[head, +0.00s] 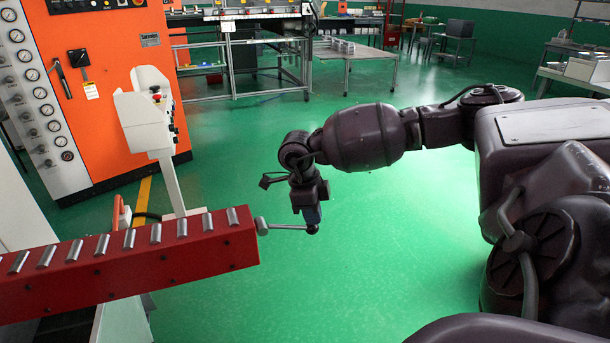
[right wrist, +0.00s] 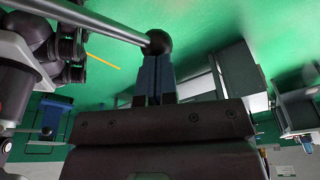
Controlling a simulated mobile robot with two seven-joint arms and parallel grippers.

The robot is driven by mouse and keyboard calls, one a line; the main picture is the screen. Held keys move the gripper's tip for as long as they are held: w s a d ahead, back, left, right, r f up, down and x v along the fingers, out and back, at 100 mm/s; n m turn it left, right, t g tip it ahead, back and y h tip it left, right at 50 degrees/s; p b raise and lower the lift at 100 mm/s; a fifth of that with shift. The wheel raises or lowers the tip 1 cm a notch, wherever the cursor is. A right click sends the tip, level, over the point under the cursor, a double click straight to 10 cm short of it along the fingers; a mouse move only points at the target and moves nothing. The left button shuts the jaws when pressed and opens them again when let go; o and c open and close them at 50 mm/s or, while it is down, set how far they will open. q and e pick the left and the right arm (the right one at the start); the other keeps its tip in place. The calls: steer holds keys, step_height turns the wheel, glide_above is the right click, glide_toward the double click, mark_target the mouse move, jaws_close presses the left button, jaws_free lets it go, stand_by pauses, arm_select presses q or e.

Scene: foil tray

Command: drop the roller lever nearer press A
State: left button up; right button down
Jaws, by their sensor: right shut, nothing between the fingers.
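One roller lever (head: 285,227) shows, a thin metal rod with a dark ball knob. It sticks out to the right, nearly level, from a round hub on the end of the red roller beam (head: 200,262). My right gripper (head: 313,217) points down right above the knob. In the right wrist view the lever rod (right wrist: 100,18) comes in from the upper left, and its knob sits at the tips of my closed right fingers (right wrist: 155,62). The fingers are shut with nothing between them. I cannot tell whether they touch the knob. My left gripper is out of view.
An orange machine (head: 105,75) with a gauge panel stands at the back left, a white control stand (head: 148,110) in front of it. Metal tables (head: 350,50) stand at the back. The green floor (head: 390,220) below and right of the lever is clear.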

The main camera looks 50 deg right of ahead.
mark_target(312, 234)
steer(key=shift+f+b, duration=0.85)
steer(key=shift+f, duration=2.35)
